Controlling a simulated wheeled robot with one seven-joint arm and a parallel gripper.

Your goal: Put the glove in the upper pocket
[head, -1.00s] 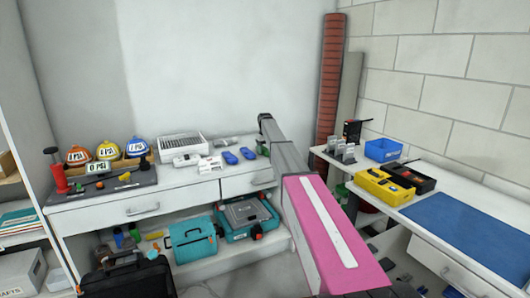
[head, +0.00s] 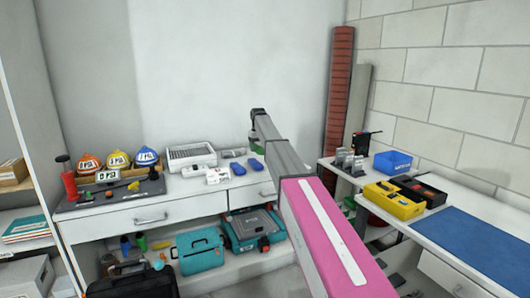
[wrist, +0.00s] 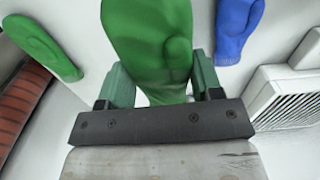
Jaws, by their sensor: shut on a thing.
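A green glove (wrist: 150,40) is between the teal fingers of my gripper (wrist: 160,82) in the wrist view. The fingers are shut on it, and it extends up past the top edge of that view. A second green glove (wrist: 42,47) lies at the left on a pale surface. A blue glove (wrist: 238,25) is at the upper right. In the head view my gripper is mostly hidden by the arm, whose far end is over the back bench. I cannot make out an upper pocket in either view.
The back bench (head: 190,206) holds helmets (head: 117,161), a white basket (head: 190,155) and blue gloves (head: 237,168). A red tube (head: 339,95) stands in the corner. At right, a side bench holds a yellow bin (head: 393,200) and a blue mat (head: 478,250).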

